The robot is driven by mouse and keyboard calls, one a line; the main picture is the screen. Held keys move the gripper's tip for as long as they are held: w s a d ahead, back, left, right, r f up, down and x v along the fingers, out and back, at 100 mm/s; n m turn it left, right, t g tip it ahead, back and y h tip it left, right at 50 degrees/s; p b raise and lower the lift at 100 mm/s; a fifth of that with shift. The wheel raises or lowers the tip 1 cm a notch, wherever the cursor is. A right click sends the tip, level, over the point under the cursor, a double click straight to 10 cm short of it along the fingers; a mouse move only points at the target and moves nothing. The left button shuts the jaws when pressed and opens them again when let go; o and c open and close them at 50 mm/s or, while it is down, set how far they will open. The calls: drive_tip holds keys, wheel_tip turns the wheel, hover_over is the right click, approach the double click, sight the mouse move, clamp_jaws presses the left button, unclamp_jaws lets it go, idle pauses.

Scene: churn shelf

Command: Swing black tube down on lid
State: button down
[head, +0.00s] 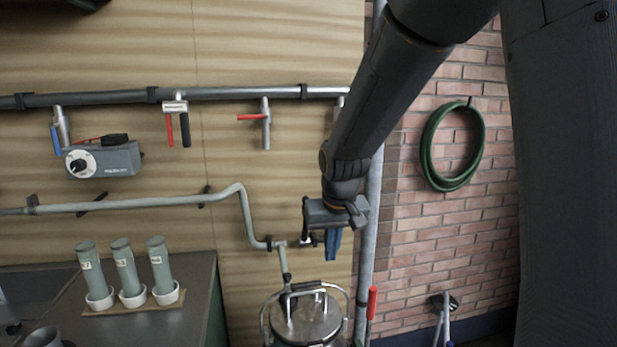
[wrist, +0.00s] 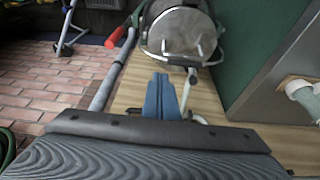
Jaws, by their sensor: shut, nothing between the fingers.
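The metal churn lid (head: 312,322) is at the bottom centre of the head view, and it also shows at the top of the wrist view (wrist: 182,32). My gripper (head: 333,244) is above and slightly right of the lid, pointing down, beside the pipe's end. Its blue fingers (wrist: 162,96) are shut and empty. The wrist housing hides part of the pipe joint.
A pale bent pipe (head: 150,204) runs along the wooden wall. A vertical grey post (head: 370,240) with a red-handled lever (head: 372,303) stands close right of my gripper. Several green-grey tubes (head: 125,266) stand on the left counter. A green hose (head: 430,150) hangs on the brick wall.

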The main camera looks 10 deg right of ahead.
drive_tip(key=w+a+r+t+p, duration=0.1)
drive_tip(key=w+r+t+p, duration=0.2)
drive_tip(key=w+r, duration=1.2)
drive_tip(key=shift+w+t+p, duration=0.3)
drive_tip(key=shift+w+p, duration=0.45)
drive_tip(key=shift+w, duration=0.25)
drive_tip(key=shift+p+x, duration=1.65)
drive_tip(key=shift+x, duration=3.35)
